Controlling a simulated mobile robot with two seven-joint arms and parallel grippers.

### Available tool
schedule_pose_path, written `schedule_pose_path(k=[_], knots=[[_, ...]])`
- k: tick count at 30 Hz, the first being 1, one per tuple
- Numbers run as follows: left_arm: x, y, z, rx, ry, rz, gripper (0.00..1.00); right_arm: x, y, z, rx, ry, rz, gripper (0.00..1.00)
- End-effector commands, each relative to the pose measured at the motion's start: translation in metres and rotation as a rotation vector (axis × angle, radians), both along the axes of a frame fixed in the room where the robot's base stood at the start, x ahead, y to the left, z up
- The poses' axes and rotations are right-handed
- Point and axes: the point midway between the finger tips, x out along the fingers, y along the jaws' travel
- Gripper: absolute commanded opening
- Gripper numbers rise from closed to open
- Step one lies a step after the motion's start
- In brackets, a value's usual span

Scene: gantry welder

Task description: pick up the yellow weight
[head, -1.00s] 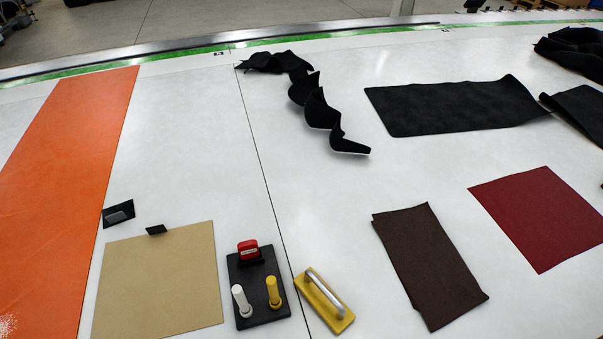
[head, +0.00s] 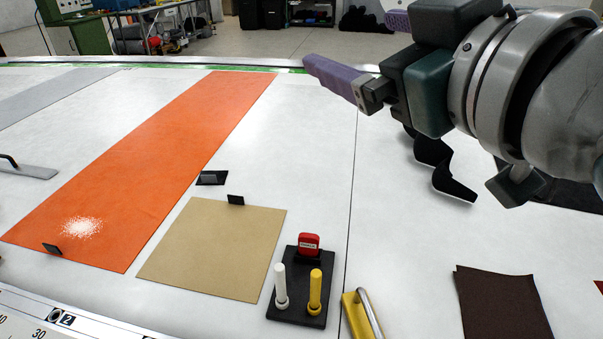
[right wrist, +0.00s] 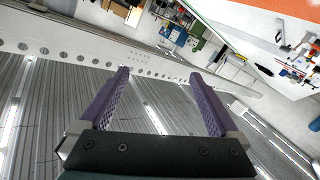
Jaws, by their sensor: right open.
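The yellow weight (head: 352,318) is a flat yellow block with a silver bar handle. It lies on the white table at the bottom edge of the head view, partly cut off. My right gripper (head: 350,42) is high at the upper right of the head view, well above and away from the weight. Its purple fingers are apart and empty in the right wrist view (right wrist: 160,74). I cannot make out the weight clearly in that view. My left gripper is not in view.
Left of the weight is a black stand (head: 297,308) with white, yellow and red pieces. A tan sheet (head: 215,250) and an orange strip (head: 180,165) lie further left. A dark brown cloth (head: 500,305) lies to the right.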

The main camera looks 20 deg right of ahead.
Motion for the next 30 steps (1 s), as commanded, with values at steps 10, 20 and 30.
schedule_pose_path(k=[10, 20, 30], knots=[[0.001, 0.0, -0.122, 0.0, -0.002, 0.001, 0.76, -0.039, 0.152, 0.025, -0.446, -0.866, 0.722, 0.97], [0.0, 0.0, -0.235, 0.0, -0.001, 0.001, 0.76, -0.087, 0.147, -0.245, -1.346, -0.65, 1.742, 0.97], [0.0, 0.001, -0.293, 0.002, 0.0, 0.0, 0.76, -0.056, -0.042, -0.34, -1.801, 0.392, 1.971, 0.97]])
